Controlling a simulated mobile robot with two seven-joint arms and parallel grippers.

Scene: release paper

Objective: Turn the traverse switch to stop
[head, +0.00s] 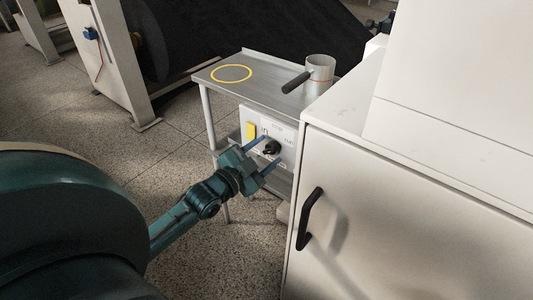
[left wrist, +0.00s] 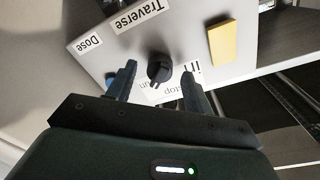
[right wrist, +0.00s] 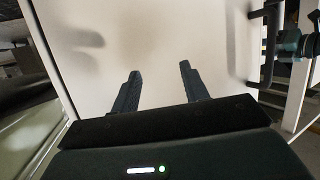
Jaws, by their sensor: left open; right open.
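The traverse switch (left wrist: 158,68) is a black rotary knob on a light panel (left wrist: 95,50) under a "Traverse" label (left wrist: 143,15). In the left wrist view, "stop" and partly covered lettering show beside it. In the head view the knob (head: 272,147) sits on the panel at the front of the metal table. My left gripper (head: 264,158) is open, its fingers (left wrist: 158,85) on either side of the knob, with gaps showing. Whether the fingertips touch the panel I cannot tell. My right gripper (right wrist: 158,85) is open and empty, facing a pale flat surface.
A yellow block (left wrist: 222,42) is on the panel near the knob. A blue button (left wrist: 111,78) is partly hidden by a left finger. The metal table (head: 262,75) bears a cup (head: 320,70) and a yellow ring mark (head: 231,73). A white cabinet (head: 400,200) with a black handle (head: 309,218) stands close on the right.

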